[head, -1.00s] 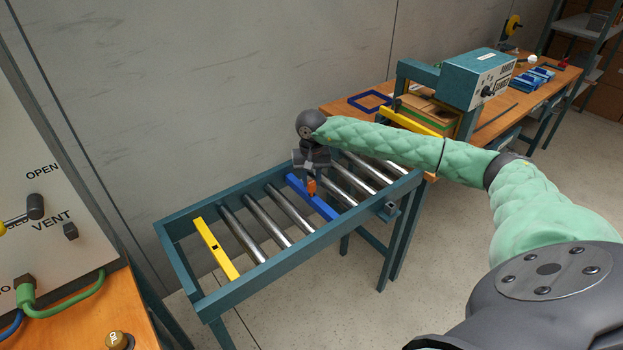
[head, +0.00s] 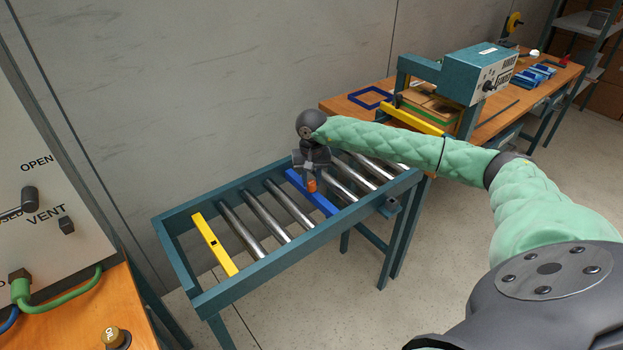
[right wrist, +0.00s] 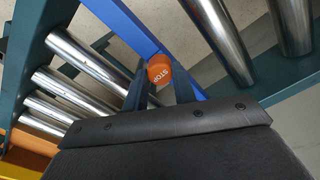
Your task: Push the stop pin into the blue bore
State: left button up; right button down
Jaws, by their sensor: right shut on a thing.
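The stop pin has an orange head (head: 312,187), lettered STOP in the right wrist view (right wrist: 160,72). My right gripper (head: 310,180) is shut on it, one dark finger on each side in the wrist view (right wrist: 158,85). The pin is at the blue crossbar (head: 324,204) of the roller conveyor; the bar also shows in the wrist view (right wrist: 124,22). The blue bore is hidden under the pin and fingers, so I cannot tell how deep the pin sits. My left gripper is out of view.
The roller conveyor frame (head: 262,262) surrounds the bar, with steel rollers (head: 266,214) on both sides. A yellow crossbar (head: 215,246) lies at its left end. A wooden bench (head: 490,124) with a teal machine (head: 478,78) stands behind. A vent panel (head: 55,190) is at left.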

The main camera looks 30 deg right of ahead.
aim_at(312, 183)
jog(key=shift+f, duration=0.25)
jog(key=c, duration=1.1)
grip_release()
jog(key=shift+r, duration=0.1)
jog(key=shift+o, duration=0.2)
jog(key=shift+r+b, duration=0.35)
jog(key=shift+r, duration=0.15)
notch_tip(312, 183, up, 7)
jog(key=shift+f+b, duration=0.1)
jog(key=shift+b, duration=0.7)
jog(key=shift+f, duration=0.1)
